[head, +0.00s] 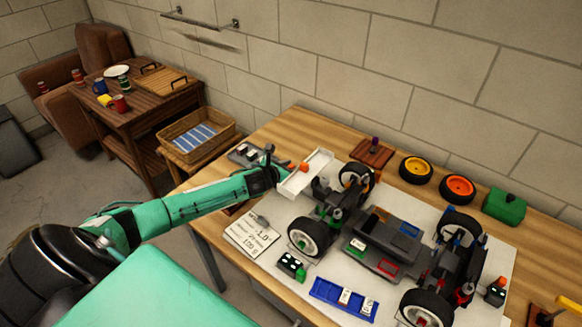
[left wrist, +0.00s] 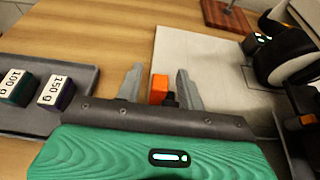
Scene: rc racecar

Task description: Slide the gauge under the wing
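The race car (head: 385,250) stands on a white mat (head: 490,262), with its white wing (head: 305,173) at its left end. My left gripper (head: 272,165) is just left of the wing. In the left wrist view its fingers (left wrist: 159,86) are apart, with a small orange block (left wrist: 159,88), possibly part of the gauge, between them and visible gaps on both sides. Orange pieces (head: 303,167) also show by the wing in the head view. I cannot make out the whole gauge or the wing's underside. My right gripper is in neither view.
A grey tray (left wrist: 70,105) with 100 g and 150 g weights lies left of my left gripper. A blue tray (head: 330,298), a card (head: 250,236) and a small black-green device (head: 291,265) are in front.

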